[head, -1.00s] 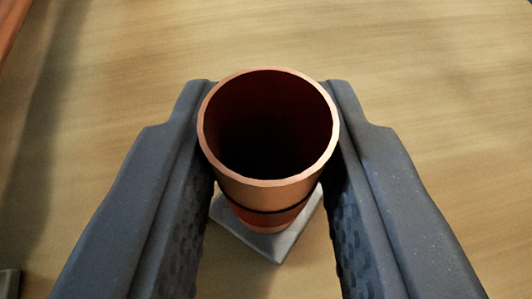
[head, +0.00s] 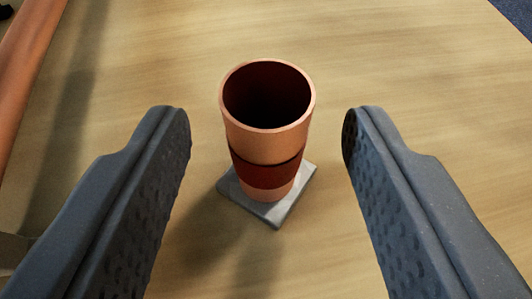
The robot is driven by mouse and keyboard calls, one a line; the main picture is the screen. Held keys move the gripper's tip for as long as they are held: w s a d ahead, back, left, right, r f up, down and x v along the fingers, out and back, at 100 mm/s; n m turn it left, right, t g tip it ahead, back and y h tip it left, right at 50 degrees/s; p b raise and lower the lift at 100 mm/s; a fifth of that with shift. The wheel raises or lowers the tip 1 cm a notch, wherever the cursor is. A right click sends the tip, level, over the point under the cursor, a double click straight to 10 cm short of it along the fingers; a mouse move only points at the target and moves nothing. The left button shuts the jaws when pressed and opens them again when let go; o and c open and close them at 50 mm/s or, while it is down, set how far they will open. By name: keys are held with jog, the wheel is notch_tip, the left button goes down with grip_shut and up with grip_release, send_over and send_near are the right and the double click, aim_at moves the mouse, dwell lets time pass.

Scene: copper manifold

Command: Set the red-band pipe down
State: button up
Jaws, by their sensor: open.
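The red-band pipe (head: 268,141) is a short copper tube with a dark red band around its lower half. It stands upright, its open end facing up, on a small grey square plate (head: 277,213) on the wooden surface. My gripper (head: 266,120) is open, with one finger to the left of the pipe and one to the right. Clear gaps show between both fingers and the pipe. The pipe's bottom edge seems to rest on the plate, and the plate's far part is hidden behind the pipe.
The wooden table (head: 420,60) is clear behind and to the right of the pipe. A long copper pipe (head: 28,60) runs along the left edge, with its shadow beside it. A dark blue area (head: 515,12) shows beyond the table edge at the upper right.

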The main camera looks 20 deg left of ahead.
jog(key=p+v, duration=0.2)
jog(key=v, duration=0.6)
jog(key=shift+d+r, duration=0.1)
jog(key=shift+s+d+r, duration=0.2)
jog(key=shift+s, duration=0.4)
jog(key=shift+s, duration=0.1)
